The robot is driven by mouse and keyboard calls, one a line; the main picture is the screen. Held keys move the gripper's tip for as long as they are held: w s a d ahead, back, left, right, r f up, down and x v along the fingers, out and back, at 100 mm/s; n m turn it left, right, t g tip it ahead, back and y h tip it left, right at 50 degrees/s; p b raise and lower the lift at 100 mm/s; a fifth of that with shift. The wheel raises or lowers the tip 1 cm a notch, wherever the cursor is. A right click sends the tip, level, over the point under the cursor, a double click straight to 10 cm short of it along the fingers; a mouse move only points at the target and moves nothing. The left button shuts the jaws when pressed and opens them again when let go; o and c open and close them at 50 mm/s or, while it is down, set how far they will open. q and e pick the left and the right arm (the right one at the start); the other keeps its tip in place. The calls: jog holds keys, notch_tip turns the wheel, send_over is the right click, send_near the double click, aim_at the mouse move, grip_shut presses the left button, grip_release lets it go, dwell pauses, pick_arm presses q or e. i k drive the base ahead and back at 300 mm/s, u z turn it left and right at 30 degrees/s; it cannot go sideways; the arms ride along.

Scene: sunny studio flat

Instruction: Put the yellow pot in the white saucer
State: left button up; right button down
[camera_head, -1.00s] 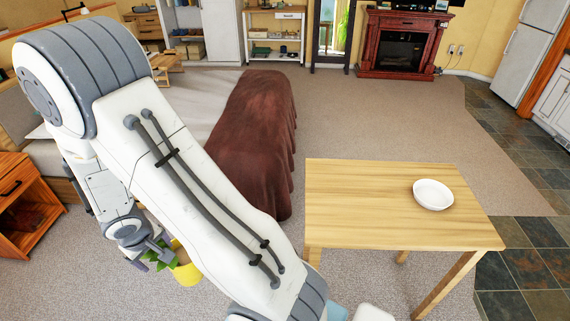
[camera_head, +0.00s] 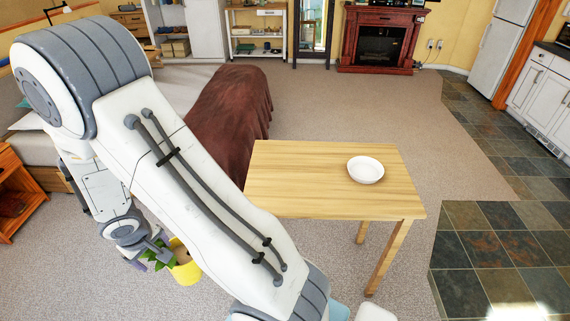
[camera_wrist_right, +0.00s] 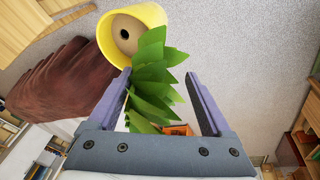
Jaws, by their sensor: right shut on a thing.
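The yellow pot (camera_head: 185,269) with a green leafy plant hangs from my right gripper at the lower left of the head view. The right wrist view shows the yellow pot (camera_wrist_right: 154,14) just beyond the fingertips. My right gripper (camera_wrist_right: 158,76) is shut on the pot's plant, its leaves between the fingers. The gripper (camera_head: 160,249) is partly hidden by leaves in the head view. The white saucer (camera_head: 366,169) sits empty on the wooden table, toward its right side, well to the right of the pot. My left gripper is not in view.
The wooden table (camera_head: 300,183) is bare apart from the saucer. My right arm covers its near left part. A bed with a brown blanket (camera_head: 232,112) stands behind to the left, and a wooden nightstand (camera_head: 20,196) at the left edge. Carpet right of the table is clear.

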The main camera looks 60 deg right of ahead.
aim_at(359, 169)
jog(key=z, duration=1)
